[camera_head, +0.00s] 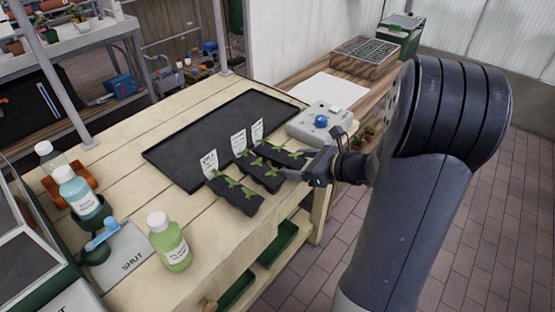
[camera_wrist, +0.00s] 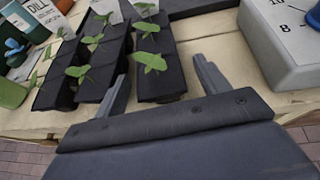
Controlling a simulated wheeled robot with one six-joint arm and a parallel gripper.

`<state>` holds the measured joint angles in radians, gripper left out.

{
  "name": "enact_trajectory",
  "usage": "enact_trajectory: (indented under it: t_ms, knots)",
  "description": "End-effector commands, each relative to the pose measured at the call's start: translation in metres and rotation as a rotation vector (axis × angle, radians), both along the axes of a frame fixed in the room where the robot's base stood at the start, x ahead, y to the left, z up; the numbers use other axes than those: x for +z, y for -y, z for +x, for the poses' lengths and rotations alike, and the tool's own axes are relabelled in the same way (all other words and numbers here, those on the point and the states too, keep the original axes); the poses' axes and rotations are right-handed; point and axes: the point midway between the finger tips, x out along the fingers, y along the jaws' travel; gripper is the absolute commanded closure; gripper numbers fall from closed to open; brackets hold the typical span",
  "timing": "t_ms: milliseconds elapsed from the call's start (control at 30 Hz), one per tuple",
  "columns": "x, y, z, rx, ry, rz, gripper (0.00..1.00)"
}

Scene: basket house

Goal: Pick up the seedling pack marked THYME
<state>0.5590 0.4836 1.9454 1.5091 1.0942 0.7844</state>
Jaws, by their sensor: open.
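Three black seedling packs with green sprouts and white tags stand side by side on the table. The left pack (camera_head: 238,197) has a tag that reads DILL (camera_wrist: 58,68). The middle pack (camera_head: 264,179) also shows in the wrist view (camera_wrist: 104,70). The right pack (camera_head: 291,160) also shows in the wrist view (camera_wrist: 160,80). I cannot read the middle and right tags, so I cannot tell which is THYME. My gripper (camera_head: 288,174) is open and empty at the near ends of the packs. In the wrist view its fingers (camera_wrist: 161,78) lie either side of the right pack's near end.
A black tray (camera_head: 190,160) lies behind the packs. The table front edge is just below the packs.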

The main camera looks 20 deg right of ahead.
Motion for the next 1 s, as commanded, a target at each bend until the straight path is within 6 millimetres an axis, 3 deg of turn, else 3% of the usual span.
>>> enact_trajectory:
  t_ms: [200,467,1000]
  knots:
    - [-0.011,-0.016,0.018,0.002,0.000,0.000,0.30]
    - [-0.011,-0.017,0.020,0.000,0.001,-0.001,0.30]
    - [-0.011,-0.017,0.019,0.000,0.000,0.000,0.73]
